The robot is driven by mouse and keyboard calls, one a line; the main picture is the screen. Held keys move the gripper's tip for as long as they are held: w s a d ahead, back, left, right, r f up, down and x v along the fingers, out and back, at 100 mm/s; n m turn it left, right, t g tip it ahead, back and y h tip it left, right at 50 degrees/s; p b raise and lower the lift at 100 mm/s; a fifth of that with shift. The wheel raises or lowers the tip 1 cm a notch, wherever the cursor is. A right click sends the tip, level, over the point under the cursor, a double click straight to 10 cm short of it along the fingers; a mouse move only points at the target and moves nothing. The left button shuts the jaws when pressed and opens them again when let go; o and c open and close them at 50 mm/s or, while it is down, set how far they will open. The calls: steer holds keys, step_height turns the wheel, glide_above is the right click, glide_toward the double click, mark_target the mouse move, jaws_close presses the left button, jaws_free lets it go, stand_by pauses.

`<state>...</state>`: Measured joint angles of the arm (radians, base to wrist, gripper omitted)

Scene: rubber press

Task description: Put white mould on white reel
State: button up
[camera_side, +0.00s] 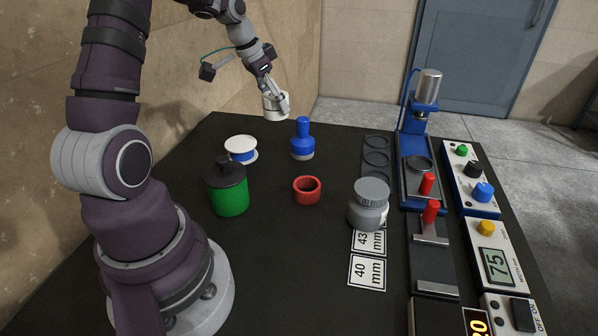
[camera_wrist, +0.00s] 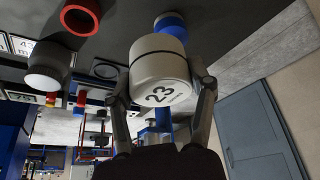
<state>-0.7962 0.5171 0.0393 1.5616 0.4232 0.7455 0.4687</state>
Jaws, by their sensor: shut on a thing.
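The white mould (camera_side: 277,108) is held in the air by my gripper (camera_side: 270,92), above the far edge of the black table. In the wrist view the mould (camera_wrist: 158,68) is a white cylinder marked "23", with my gripper's fingers (camera_wrist: 160,95) closed on both its sides. The white reel (camera_side: 240,142), white with a blue band, stands on the table at the back left. My gripper and the mould are above and to the right of the reel, well apart from it. I cannot make out the reel in the wrist view.
A blue-handled plunger (camera_side: 303,140) stands right of the reel. A green bottle (camera_side: 229,192) stands close in front of the reel. A red ring (camera_side: 307,190) and a grey jar (camera_side: 369,205) stand nearer the middle. A blue press (camera_side: 420,125) and control boxes line the right side.

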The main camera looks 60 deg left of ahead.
mark_target(245, 140)
steer(key=s+a+n+y, duration=0.2)
steer(key=s+a+n, duration=0.25)
steer(key=a, duration=0.35)
steer(key=f, duration=0.9)
steer(key=shift+s+a+f, duration=0.1)
steer(key=shift+s+a, duration=0.2)
steer(key=shift+s, duration=0.1)
steer(key=shift+f, duration=0.15)
steer(key=o, duration=1.2)
steer(key=shift+o, duration=0.2)
